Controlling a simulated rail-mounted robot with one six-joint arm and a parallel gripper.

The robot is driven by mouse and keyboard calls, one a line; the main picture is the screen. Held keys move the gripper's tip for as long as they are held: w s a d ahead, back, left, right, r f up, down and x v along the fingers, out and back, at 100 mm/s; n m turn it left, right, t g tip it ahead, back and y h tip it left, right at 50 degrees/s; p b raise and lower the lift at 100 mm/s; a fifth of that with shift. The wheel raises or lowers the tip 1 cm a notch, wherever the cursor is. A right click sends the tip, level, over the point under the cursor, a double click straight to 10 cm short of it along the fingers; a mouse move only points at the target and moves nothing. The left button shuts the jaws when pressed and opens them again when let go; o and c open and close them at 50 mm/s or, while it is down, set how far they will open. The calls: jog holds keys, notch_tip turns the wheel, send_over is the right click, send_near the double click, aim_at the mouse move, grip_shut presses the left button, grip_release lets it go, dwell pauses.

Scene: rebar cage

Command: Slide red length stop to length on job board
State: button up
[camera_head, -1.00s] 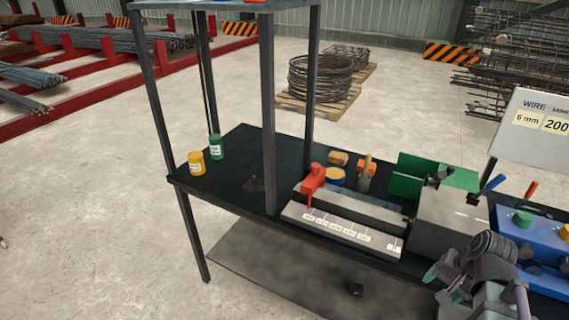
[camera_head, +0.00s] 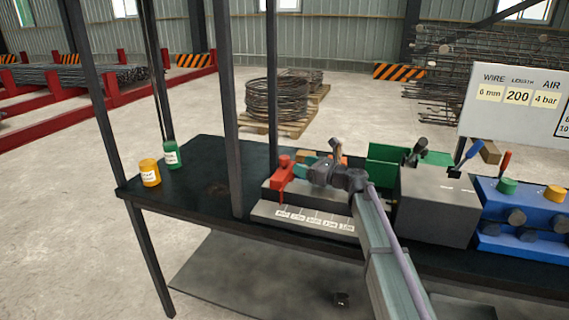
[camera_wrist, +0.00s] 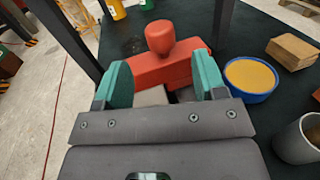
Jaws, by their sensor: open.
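The red length stop (camera_head: 287,178) sits at the left end of the grey length gauge (camera_head: 262,211), whose front carries a row of white labels too small to read. The job board (camera_head: 480,122) at the right reads wire 6 mm, length 200, air 4 bar. My gripper (camera_head: 300,170) is just right of the stop, its teal jaws open. In the wrist view my open gripper (camera_wrist: 163,78) faces the red stop (camera_wrist: 165,65). Its knob shows between the jaws and its body lies beyond them, partly hidden by the right jaw. I cannot tell whether they touch.
A yellow can (camera_head: 150,173) and a green can (camera_head: 171,155) stand at the bench's left. A blue bowl (camera_wrist: 250,78), a wooden block (camera_wrist: 291,51) and a grey cup (camera_wrist: 298,140) are right of the stop. A grey box (camera_head: 437,205) stands right of my arm. Dark shelf posts rise nearby.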

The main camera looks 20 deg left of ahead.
aim_at(284, 160)
jog(key=x, duration=0.8)
jog(key=shift+a, duration=0.1)
grip_shut()
jog(key=shift+s, duration=0.1)
